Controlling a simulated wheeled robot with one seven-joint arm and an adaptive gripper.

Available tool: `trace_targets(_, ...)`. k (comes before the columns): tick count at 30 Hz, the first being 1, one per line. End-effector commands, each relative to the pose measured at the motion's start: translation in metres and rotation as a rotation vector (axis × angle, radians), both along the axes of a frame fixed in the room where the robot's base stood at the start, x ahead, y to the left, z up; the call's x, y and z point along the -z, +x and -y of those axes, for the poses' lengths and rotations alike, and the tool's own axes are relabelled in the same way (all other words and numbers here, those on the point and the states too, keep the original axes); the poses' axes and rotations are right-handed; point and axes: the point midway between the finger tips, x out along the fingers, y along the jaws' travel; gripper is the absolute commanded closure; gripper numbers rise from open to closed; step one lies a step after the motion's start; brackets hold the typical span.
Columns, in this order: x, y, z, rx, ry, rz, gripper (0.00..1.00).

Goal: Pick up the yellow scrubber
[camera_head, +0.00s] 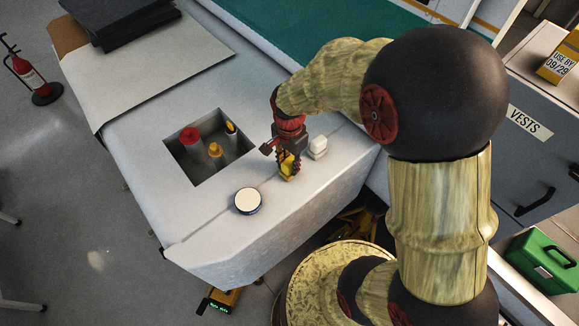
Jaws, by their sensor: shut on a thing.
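My gripper (288,172) points down over the white worktop, near its front right edge. It is shut on the yellow scrubber (286,161), which shows as a small yellow patch between the dark fingers. The fingers hide most of the scrubber. I cannot tell whether it touches the worktop or is slightly above it.
A white block (318,146) sits just right of my gripper. A round white-topped tin (248,200) stands to the lower left. A square recess (183,164) holds a red-topped item (190,136) and small yellow items. Bare worktop lies around the tin.

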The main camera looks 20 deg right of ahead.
Motion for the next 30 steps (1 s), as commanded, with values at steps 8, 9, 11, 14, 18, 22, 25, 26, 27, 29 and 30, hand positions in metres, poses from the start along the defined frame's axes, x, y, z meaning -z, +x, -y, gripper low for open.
trace_targets(8,0.0,0.0,0.0,0.0,0.0,0.0,0.95)
trace_targets(9,0.0,0.0,0.0,0.0,0.0,0.0,0.97)
trace_targets(11,0.0,0.0,0.0,0.0,0.0,0.0,1.0)
trace_targets(14,0.0,0.0,0.0,0.0,0.0,0.0,1.0)
trace_targets(18,-0.001,0.0,0.0,0.0,0.0,0.001,1.0)
trace_targets(22,-0.007,0.001,0.0,0.0,0.0,0.003,1.0)
trace_targets(25,-0.016,0.001,0.0,0.0,0.0,0.003,1.0)
trace_targets(26,-0.02,0.002,0.0,0.0,0.0,0.004,1.0)
trace_targets(27,-0.026,0.002,0.0,0.0,0.0,0.005,1.0)
trace_targets(29,-0.036,-0.001,-0.001,-0.001,0.0,0.005,1.0)
trace_targets(30,-0.042,-0.007,-0.005,-0.003,0.0,0.005,1.0)
